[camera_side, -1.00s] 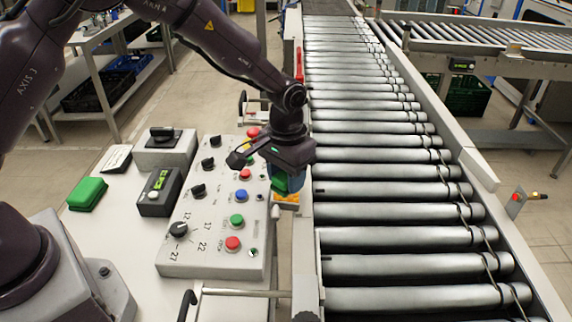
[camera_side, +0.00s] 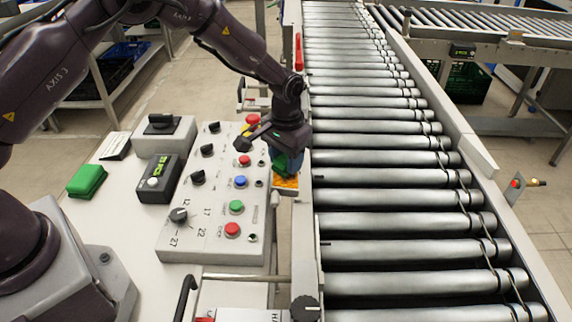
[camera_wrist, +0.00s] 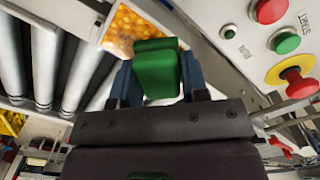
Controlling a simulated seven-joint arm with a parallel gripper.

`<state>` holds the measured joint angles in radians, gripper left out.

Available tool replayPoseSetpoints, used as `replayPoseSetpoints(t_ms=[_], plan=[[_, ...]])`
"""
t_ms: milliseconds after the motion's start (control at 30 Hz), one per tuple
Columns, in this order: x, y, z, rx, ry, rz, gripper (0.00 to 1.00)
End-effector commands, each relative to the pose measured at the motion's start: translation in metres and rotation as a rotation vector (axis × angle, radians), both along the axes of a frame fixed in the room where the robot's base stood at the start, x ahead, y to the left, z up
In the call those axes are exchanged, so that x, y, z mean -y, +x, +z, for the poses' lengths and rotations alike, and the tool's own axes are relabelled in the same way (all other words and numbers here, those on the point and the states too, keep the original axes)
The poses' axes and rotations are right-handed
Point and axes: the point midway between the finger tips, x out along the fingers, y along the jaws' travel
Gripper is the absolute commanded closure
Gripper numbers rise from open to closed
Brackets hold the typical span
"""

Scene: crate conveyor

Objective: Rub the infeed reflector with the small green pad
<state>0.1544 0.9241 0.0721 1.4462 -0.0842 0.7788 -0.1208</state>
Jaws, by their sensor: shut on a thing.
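The small green pad (camera_wrist: 157,70) is held between the fingers of my gripper (camera_wrist: 160,85), which is shut on it. In the side view my gripper (camera_side: 287,165) is over the strip between the control panel and the rollers. The infeed reflector (camera_wrist: 127,24) is an amber, honeycomb-patterned plate; it also shows in the side view as an orange patch (camera_side: 287,183) just under my fingertips. In the wrist view the pad overlaps the reflector's lower right edge. I cannot tell whether they touch. Part of the reflector is hidden behind the pad.
The control panel (camera_side: 205,240) with buttons and knobs lies left of my gripper. The conveyor rollers (camera_side: 385,195) run along its right. A larger green block (camera_side: 87,180) and a black box with a green display (camera_side: 158,178) sit on the table at left.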

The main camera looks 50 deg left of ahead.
Motion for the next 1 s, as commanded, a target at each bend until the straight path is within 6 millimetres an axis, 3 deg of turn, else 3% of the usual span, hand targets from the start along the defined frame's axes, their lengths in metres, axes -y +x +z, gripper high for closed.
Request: replayPoseSetpoints(t_ms=[100, 800, 1000], plan=[[-0.007, 0.007, 0.0, 0.005, 0.002, 0.0, 0.81], [0.041, -0.042, -0.001, 0.0, 0.001, -0.003, 0.81], [0.04, -0.04, 0.025, 0.004, 0.0, -0.001, 0.81]])
